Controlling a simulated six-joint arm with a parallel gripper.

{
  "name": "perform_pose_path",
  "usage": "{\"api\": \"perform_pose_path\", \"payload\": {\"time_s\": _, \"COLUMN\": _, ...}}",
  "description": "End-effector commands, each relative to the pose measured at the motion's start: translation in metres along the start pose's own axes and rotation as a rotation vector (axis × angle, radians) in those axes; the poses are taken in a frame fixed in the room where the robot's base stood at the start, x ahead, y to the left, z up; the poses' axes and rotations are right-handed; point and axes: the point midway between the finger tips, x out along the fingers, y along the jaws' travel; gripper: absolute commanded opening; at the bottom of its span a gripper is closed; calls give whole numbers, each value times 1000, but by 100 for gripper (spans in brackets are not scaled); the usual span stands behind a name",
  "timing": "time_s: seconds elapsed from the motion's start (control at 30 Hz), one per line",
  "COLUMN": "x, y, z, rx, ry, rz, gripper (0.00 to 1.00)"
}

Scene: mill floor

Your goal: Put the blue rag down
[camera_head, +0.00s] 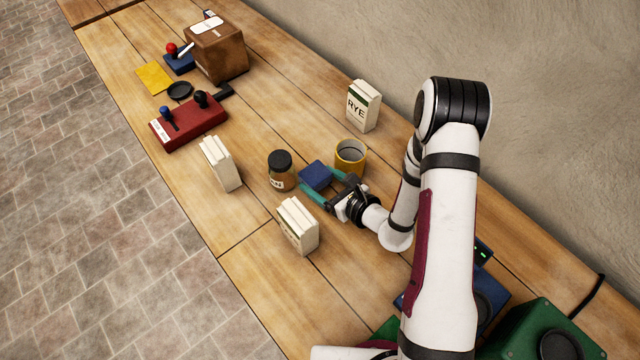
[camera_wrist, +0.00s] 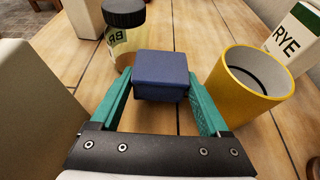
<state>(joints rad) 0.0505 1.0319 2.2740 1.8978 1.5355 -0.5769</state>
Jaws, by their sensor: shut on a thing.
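The blue rag (camera_head: 315,175) looks like a small folded block. In the wrist view the rag (camera_wrist: 160,75) sits between the two teal fingers of my gripper (camera_wrist: 161,82). My gripper (camera_head: 320,181) is shut on it from both sides. The rag is over the wooden bench, between a dark-lidded jar and a yellow mug. Its underside is hidden, so I cannot tell whether it touches the bench top.
The jar (camera_head: 281,171) is close left and the yellow mug (camera_head: 350,158) close right. White cartons stand nearby (camera_head: 298,226), (camera_head: 220,164), and a RYE carton (camera_head: 362,106) is near the wall. A red control box (camera_head: 189,124) and brown carton (camera_head: 217,52) are farther back. Bare wood (camera_head: 290,95) lies beyond the jar.

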Motion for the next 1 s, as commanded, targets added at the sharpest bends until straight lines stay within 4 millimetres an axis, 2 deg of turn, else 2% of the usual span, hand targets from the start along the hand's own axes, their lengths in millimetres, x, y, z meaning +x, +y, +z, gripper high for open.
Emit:
{"api": "perform_pose_path", "payload": {"time_s": 0.4, "x": -44, "y": 0, "z": 107, "rx": -6, "ry": -7, "rz": -2, "gripper": 15}}
{"api": "perform_pose_path", "payload": {"time_s": 0.5, "x": -52, "y": 0, "z": 127, "rx": -4, "ry": -5, "rz": -1, "gripper": 15}}
{"api": "perform_pose_path", "payload": {"time_s": 0.63, "x": -54, "y": -3, "z": 141, "rx": 1, "ry": -2, "rz": -6, "gripper": 15}}
{"api": "perform_pose_path", "payload": {"time_s": 0.77, "x": -31, "y": -22, "z": 147, "rx": 21, "ry": 0, "rz": -50, "gripper": 15}}
{"api": "perform_pose_path", "payload": {"time_s": 0.87, "x": 4, "y": -46, "z": 150, "rx": 49, "ry": 0, "rz": -114, "gripper": 15}}
{"api": "perform_pose_path", "payload": {"time_s": 1.0, "x": 66, "y": -73, "z": 150, "rx": 96, "ry": 1, "rz": -226, "gripper": 15}}
